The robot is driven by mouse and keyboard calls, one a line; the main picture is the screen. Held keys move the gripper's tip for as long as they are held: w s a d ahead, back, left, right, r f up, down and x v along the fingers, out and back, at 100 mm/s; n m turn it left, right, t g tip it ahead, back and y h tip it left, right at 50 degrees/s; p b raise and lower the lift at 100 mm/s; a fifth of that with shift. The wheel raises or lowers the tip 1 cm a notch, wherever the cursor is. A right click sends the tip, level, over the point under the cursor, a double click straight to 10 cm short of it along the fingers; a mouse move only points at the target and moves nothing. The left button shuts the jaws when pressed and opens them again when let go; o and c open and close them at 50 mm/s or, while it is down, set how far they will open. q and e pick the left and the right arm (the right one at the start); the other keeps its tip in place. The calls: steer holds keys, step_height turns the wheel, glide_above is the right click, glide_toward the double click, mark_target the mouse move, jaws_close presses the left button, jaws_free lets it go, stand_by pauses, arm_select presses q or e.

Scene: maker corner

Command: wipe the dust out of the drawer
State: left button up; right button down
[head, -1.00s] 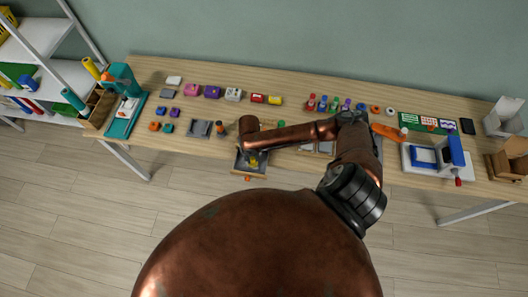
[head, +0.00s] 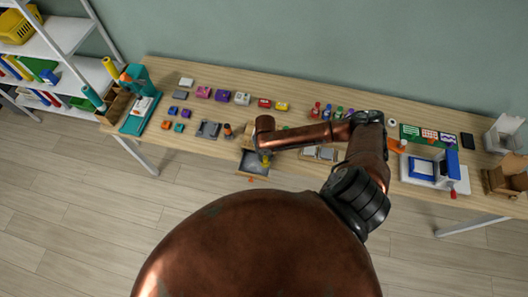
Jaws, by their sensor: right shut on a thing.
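The open drawer (head: 253,173) sticks out from the front edge of the table, with a dark floor and a small orange knob on its front. My right gripper (head: 265,154) points down at the drawer's right side. It is shut on a small yellow thing (head: 266,162), seen at the right part of the drawer; I cannot tell whether it touches the floor. My gripper and forearm hide the back of the drawer. Dust is too small to make out. My left gripper is not in view.
The wooden table (head: 215,90) holds small coloured parts and bottles. A grey tray (head: 208,129) and an orange-topped item (head: 228,130) stand left of the drawer. A blue-and-white machine (head: 432,170) stands at the right. The floor before the drawer is clear.

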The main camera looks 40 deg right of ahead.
step_height(320, 180, up, 2)
steer(key=shift+w+r+p, duration=0.15)
steer(key=shift+r+p, duration=0.1)
steer(key=shift+p, duration=0.8)
steer(key=shift+r, duration=0.15)
